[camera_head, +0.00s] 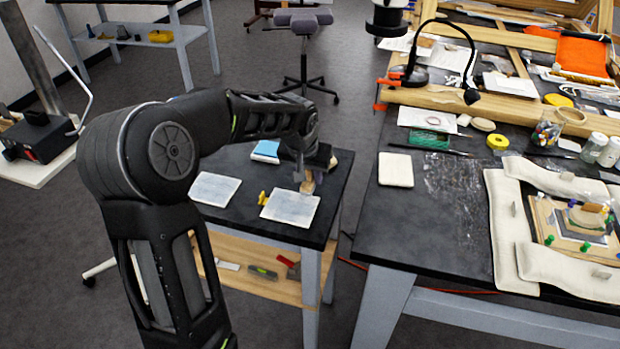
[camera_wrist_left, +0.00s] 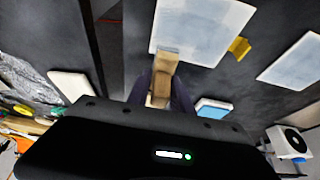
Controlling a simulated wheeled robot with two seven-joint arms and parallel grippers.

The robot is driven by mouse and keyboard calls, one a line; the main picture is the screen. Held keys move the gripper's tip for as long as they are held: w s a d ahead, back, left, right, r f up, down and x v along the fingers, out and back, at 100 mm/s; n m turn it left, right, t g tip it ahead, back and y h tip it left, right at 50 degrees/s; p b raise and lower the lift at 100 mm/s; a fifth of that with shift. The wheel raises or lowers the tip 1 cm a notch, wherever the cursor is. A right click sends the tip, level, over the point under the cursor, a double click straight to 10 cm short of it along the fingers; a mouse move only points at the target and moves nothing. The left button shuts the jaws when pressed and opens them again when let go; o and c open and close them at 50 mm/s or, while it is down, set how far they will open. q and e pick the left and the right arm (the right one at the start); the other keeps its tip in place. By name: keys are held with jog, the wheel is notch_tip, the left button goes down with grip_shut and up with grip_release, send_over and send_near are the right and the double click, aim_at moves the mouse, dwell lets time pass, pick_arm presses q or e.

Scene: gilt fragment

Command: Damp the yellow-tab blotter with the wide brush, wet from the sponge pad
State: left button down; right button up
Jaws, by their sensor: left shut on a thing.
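The yellow-tab blotter (camera_head: 290,206) is a pale flat sheet on the small dark table, its yellow tab (camera_head: 262,198) at its left edge. In the left wrist view the blotter (camera_wrist_left: 200,25) lies at the top, tab (camera_wrist_left: 238,47) at its right. My left gripper (camera_head: 308,170) is shut on the wide brush (camera_wrist_left: 161,82), whose tan end overlaps the blotter's near edge; I cannot tell whether it touches. A light-blue pad (camera_head: 266,151), probably the sponge pad, lies behind; it also shows in the left wrist view (camera_wrist_left: 213,108). My right gripper is out of view.
A second pale blotter (camera_head: 214,189) lies left of the tab. The large worktable (camera_head: 430,235) stands right across a gap, with a cream pad (camera_head: 396,169), a lamp (camera_head: 471,96) and padded strips around a framed piece. Tools lie on the shelf (camera_head: 255,280) below.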

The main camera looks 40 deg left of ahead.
pick_arm(q)
jog(key=shift+w+a+r+p, duration=0.1)
jog(key=shift+r+p, duration=0.4)
jog(key=shift+r, duration=0.4)
jog(key=shift+r+p, duration=0.7)
jog(key=shift+r, duration=0.5)
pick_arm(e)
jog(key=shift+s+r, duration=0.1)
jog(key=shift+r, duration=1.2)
